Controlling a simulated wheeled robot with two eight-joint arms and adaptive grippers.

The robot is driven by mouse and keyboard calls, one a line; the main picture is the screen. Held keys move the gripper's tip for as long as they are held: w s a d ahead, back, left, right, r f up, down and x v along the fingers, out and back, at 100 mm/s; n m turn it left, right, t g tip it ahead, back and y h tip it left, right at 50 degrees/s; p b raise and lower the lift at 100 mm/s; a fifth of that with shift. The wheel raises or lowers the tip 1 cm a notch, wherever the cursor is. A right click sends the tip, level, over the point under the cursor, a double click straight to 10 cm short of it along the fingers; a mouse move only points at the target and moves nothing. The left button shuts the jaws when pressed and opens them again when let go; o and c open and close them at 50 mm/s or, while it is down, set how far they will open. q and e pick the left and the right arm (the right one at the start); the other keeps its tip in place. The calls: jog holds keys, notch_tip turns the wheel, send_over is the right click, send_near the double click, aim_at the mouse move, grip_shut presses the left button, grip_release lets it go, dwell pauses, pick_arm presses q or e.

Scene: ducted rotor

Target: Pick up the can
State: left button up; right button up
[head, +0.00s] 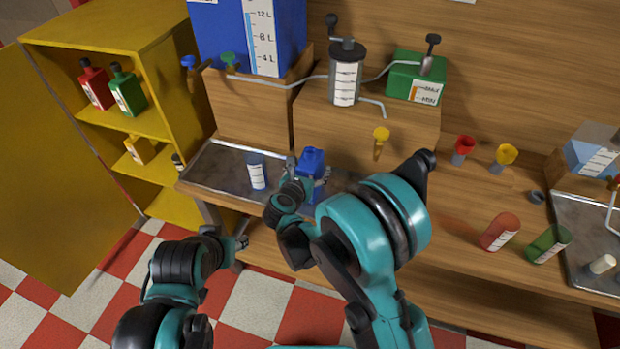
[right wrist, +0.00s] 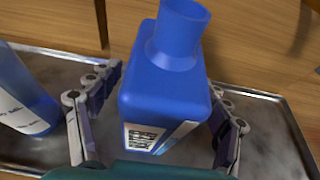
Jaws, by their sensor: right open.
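The blue can (head: 311,160) stands upright on a metal tray at the back of the counter. In the right wrist view the can (right wrist: 165,100) has a boxy body, a white label with a dark code, and a flared blue top. My right gripper (head: 306,182) is open around it. In the right wrist view its fingers (right wrist: 160,120) lie on either side of the body, with the right finger very close to it. The can's base is partly hidden. My left gripper (head: 240,242) is in front of the counter's edge, away from the can; its jaws are too small to read.
A blue labelled cylinder (head: 256,172) stands left of the can on the metal tray (head: 216,166); it also shows in the right wrist view (right wrist: 22,95). A wooden block (head: 398,125) carrying a pump rises behind. A yellow cabinet (head: 115,45) stands left.

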grip_shut()
jog(key=shift+r, duration=0.1)
jog(key=shift+r, duration=0.15)
